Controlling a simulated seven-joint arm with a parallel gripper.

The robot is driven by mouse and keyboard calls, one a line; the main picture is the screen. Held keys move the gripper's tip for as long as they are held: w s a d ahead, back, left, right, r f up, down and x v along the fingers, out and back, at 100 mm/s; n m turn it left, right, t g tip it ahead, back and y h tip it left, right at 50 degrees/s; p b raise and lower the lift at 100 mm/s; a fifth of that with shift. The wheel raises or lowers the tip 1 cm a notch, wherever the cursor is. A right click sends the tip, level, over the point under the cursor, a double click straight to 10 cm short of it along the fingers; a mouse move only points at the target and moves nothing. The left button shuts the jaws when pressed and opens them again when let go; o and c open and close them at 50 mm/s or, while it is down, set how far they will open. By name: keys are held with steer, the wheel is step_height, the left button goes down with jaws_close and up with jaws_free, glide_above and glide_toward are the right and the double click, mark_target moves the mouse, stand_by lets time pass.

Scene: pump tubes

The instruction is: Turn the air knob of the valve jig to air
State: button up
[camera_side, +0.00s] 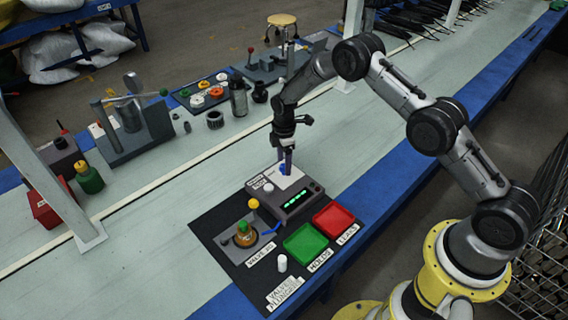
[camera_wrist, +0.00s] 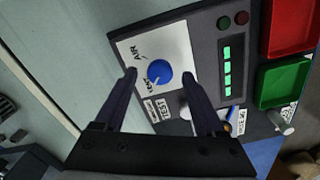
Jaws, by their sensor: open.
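The air knob (camera_wrist: 160,73) is a round blue knob on a white plate (camera_wrist: 177,47) marked AIR and VENT, on a dark grey box with a green display (camera_wrist: 227,72). A pale mark on the knob appears to point to its lower left, toward VENT. In the side view the knob (camera_side: 283,169) is partly hidden by a finger. My gripper (camera_wrist: 159,75) is open, pointing down, with one finger to each side of the knob in the wrist view. It also shows over the plate in the side view (camera_side: 288,167). I cannot tell whether the fingers touch the knob.
Beside the box lie a green tray (camera_side: 305,243) and a red tray (camera_side: 334,220). An orange and green part (camera_side: 245,235) sits on a grey base on the black mat (camera_side: 214,222). A white cylinder (camera_side: 282,264) stands near the front. Bench space left of the box is clear.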

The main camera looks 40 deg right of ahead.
steer(key=shift+f, duration=0.65)
jaws_close()
